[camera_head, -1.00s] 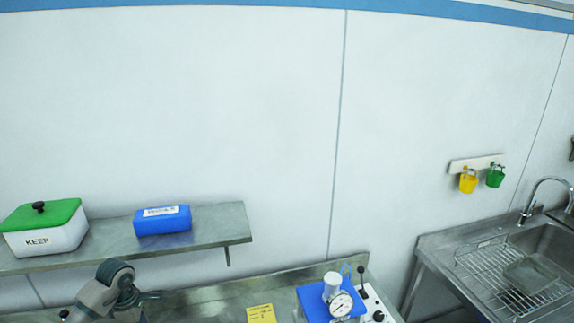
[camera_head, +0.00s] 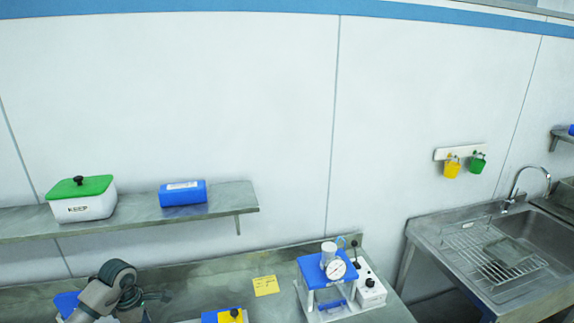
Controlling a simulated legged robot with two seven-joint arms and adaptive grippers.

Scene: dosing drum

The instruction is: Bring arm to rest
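Part of my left arm (camera_head: 112,290) shows at the lower left, in front of the metal counter. Its gripper is not clearly visible; a dark shape beside the arm is too small and cut off to read. My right arm and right gripper are not in view. The dosing device (camera_head: 328,268), with a blue top, a round white gauge and a clear-looking lower frame, stands on the counter at the lower middle.
A wall shelf (camera_head: 130,223) holds a white KEEP box (camera_head: 84,205) with a green lid and a blue box (camera_head: 183,194). A yellow note (camera_head: 266,285) lies on the counter. A sink (camera_head: 500,260) with a wire rack is at right. Two small buckets hang on the wall.

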